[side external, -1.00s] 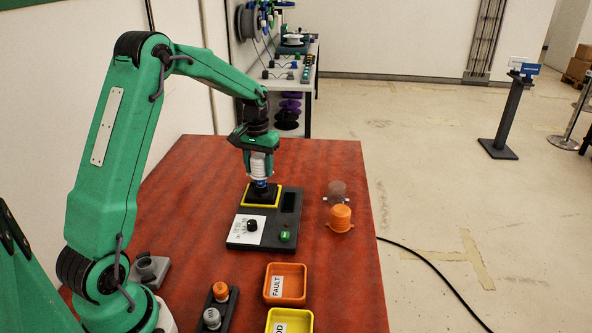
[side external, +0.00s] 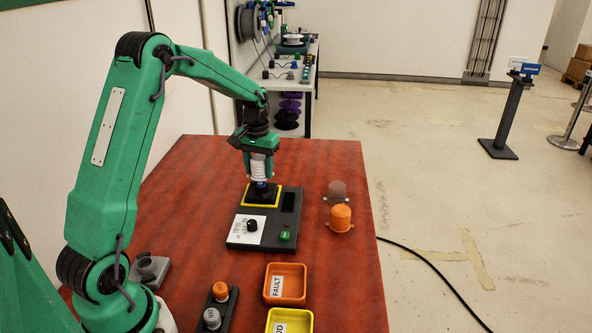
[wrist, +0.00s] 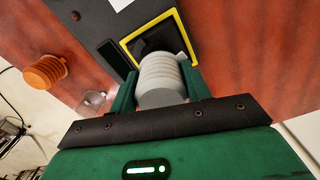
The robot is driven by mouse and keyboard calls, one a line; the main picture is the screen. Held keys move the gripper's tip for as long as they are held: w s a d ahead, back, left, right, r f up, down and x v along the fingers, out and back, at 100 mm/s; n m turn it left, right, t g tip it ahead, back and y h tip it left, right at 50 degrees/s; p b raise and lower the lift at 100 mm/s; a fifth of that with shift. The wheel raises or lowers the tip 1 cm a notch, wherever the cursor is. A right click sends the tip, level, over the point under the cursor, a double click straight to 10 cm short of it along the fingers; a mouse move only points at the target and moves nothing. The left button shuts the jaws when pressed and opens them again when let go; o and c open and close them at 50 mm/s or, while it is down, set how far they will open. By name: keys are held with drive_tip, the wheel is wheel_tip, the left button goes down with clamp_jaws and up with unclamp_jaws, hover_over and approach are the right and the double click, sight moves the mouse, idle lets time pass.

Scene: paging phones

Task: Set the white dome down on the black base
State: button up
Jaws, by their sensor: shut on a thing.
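The white dome (side external: 259,165), a ribbed pale piece, is held upright between the fingers of my gripper (side external: 261,158), which is shut on it. In the wrist view my gripper (wrist: 158,78) grips the sides of the white dome (wrist: 162,74). The black base (side external: 263,192) lies directly below, inside a yellow square outline on a dark panel. It also shows in the wrist view (wrist: 145,47), partly hidden by the dome. A small blue part shows at the dome's lower end in the side view. I cannot tell whether dome and base touch.
The dark panel (side external: 272,243) has a black knob and a green button. An orange dome (side external: 341,218) and a translucent brownish dome (side external: 337,190) stand to its right. An orange FAULT tray (side external: 286,298), a yellow tray (side external: 307,319) and a knob rack (side external: 232,299) are in front.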

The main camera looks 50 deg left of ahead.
sight(260, 179)
drive_tip(key=shift+f, duration=2.25)
idle(3.0)
drive_tip(key=shift+r, duration=0.15)
idle(0.3)
drive_tip(key=o, duration=1.4)
drive_tip(key=shift+r, duration=3.3)
